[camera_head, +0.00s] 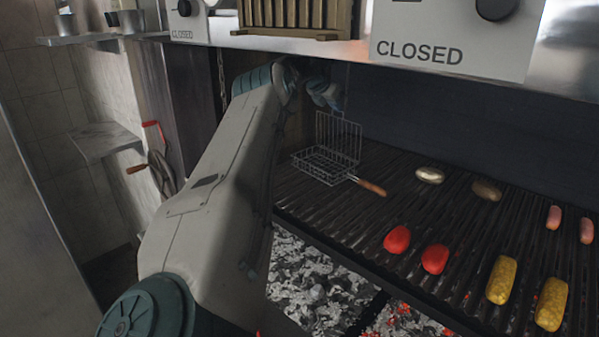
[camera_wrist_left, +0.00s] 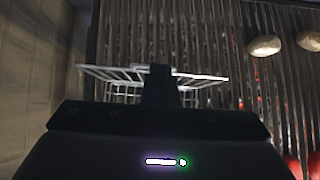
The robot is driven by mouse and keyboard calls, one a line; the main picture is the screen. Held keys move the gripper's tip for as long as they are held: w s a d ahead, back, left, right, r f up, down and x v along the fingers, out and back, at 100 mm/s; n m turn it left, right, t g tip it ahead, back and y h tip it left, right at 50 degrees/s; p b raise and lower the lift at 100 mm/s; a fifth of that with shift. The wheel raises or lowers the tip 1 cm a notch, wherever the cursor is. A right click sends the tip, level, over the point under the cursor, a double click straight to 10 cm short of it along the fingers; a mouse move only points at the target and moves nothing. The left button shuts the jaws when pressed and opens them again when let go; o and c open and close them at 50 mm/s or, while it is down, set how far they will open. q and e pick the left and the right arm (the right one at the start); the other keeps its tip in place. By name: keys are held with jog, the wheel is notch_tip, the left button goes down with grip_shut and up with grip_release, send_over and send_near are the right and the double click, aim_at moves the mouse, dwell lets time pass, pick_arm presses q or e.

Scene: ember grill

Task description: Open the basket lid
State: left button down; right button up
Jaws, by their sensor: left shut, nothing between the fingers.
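The wire grill basket (camera_head: 322,166) sits on the left part of the grill with its wooden handle (camera_head: 371,187) pointing to the lower right. Its lid (camera_head: 338,137) stands raised, roughly upright at the back of the basket. My left gripper (camera_head: 334,101) is just above the lid's top edge, shut and empty. I cannot tell whether it touches the lid. In the left wrist view the dark fingers (camera_wrist_left: 161,85) overlap the pale wires of the basket (camera_wrist_left: 112,75) and hide part of them. My right gripper is not in view.
The grill grate (camera_head: 440,215) holds red peppers (camera_head: 397,240), corn (camera_head: 501,279), sausages (camera_head: 586,231) and pale rounded pieces (camera_head: 430,175). Coals (camera_head: 310,285) lie below. The hood with a CLOSED sign (camera_head: 445,45) hangs above. A shelf (camera_head: 103,140) and crank (camera_head: 155,160) are at left.

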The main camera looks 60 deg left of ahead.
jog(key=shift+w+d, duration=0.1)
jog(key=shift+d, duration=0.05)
